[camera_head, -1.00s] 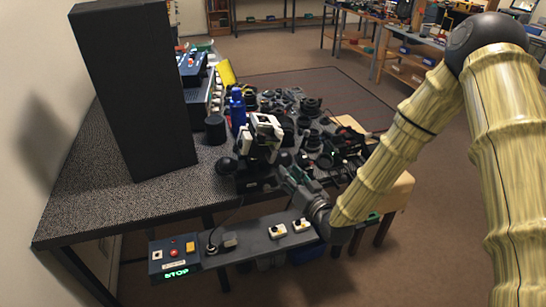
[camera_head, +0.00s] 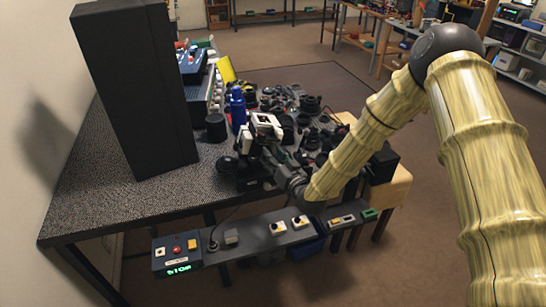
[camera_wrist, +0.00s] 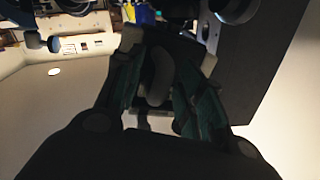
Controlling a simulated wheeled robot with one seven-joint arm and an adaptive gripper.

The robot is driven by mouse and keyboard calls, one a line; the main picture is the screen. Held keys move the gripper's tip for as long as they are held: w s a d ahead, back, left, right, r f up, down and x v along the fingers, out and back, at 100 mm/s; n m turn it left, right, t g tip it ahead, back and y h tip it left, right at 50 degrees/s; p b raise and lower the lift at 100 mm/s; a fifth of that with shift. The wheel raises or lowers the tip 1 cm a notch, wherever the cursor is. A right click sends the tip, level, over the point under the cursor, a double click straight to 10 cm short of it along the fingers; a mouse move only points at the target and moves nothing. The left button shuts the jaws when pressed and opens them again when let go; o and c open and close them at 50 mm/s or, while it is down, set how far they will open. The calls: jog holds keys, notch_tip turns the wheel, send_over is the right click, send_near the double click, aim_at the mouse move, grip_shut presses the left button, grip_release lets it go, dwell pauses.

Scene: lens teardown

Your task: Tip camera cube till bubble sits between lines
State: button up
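A white-and-black block-shaped device (camera_head: 265,124), which may be the camera cube, stands near the front edge of the table among dark parts. My gripper (camera_head: 270,158) is at its near side, low over the table edge. In the wrist view my gripper's dark fingers with green pads (camera_wrist: 160,85) stand either side of a dark, partly grey shape (camera_wrist: 158,72). The view is too dark to tell whether they press on it. I cannot make out a bubble or lines in either view.
A tall black box (camera_head: 135,90) stands on the speckled table (camera_head: 110,205) at left. A blue bottle (camera_head: 237,108) and black cylinder (camera_head: 215,127) stand behind the device. Many dark lens parts crowd the right. A control strip (camera_head: 262,237) with a green display runs along the front.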

grip_shut()
jog(key=shift+s+a+r+n+g+h+b, duration=0.25)
jog(key=shift+a+n+b, duration=0.25)
jog(key=shift+n, duration=0.4)
jog(key=shift+s+a+r+n+g+h+b, duration=0.15)
jog(key=shift+a+r+n+b, duration=0.25)
jog(key=shift+n, duration=0.5)
jog(key=shift+a+f, duration=0.1)
jog(key=shift+a, duration=0.05)
grip_release()
